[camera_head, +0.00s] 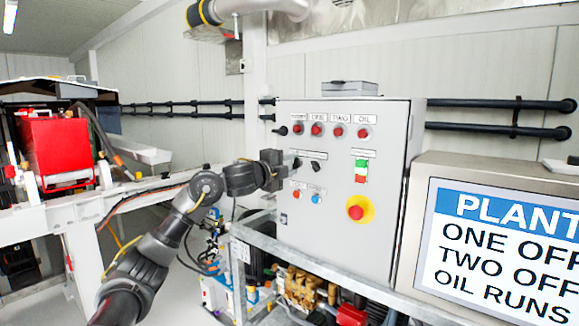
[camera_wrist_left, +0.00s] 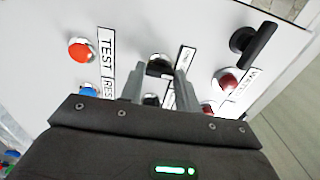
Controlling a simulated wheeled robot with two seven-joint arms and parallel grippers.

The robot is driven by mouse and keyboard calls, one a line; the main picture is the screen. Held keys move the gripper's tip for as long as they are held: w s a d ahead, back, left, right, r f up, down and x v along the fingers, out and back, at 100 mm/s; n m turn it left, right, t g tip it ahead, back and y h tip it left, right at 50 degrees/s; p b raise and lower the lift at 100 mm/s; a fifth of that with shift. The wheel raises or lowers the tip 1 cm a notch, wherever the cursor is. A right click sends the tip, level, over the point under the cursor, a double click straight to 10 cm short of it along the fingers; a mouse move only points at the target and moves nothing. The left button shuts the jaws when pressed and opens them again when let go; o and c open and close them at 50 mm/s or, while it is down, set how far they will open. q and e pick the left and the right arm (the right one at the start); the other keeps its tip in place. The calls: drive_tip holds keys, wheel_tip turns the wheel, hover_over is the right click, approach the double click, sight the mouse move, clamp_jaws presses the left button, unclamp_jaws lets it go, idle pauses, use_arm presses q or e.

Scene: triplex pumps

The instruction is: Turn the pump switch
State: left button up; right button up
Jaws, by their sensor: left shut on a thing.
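A grey control box (camera_head: 345,225) carries two black rotary switches in its middle row. The right switch (camera_head: 316,166) is free. My left gripper (camera_head: 290,163) reaches in from the left and is at the left switch, which it mostly covers in the head view. In the left wrist view its two fingers (camera_wrist_left: 160,78) are closed about a black switch knob (camera_wrist_left: 159,64). A second dark part shows between the fingers lower down, partly hidden. The exact angle of the gripped knob is hard to tell. My right gripper is not in view.
Red lamps (camera_head: 338,131) line the box top. A green-red switch (camera_head: 361,170) and a red emergency button (camera_head: 356,211) sit to the right. A black handle (camera_wrist_left: 254,42) protrudes near the box edge. A frame rail (camera_head: 340,285) runs below. A sign (camera_head: 500,245) reads "PLANT", "ONE OFF", "TWO OFF", "OIL RUNS".

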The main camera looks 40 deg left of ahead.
use_arm(q)
drive_tip(key=o, duration=1)
drive_tip(key=shift+s, duration=0.1)
drive_tip(key=shift+s+f, duration=0.1)
drive_tip(key=shift+s, duration=0.25)
drive_tip(key=s+b, duration=0.3)
drive_tip(key=s, duration=0.7)
drive_tip(key=shift+d+b, duration=0.1)
drive_tip(key=shift+b, duration=0.2)
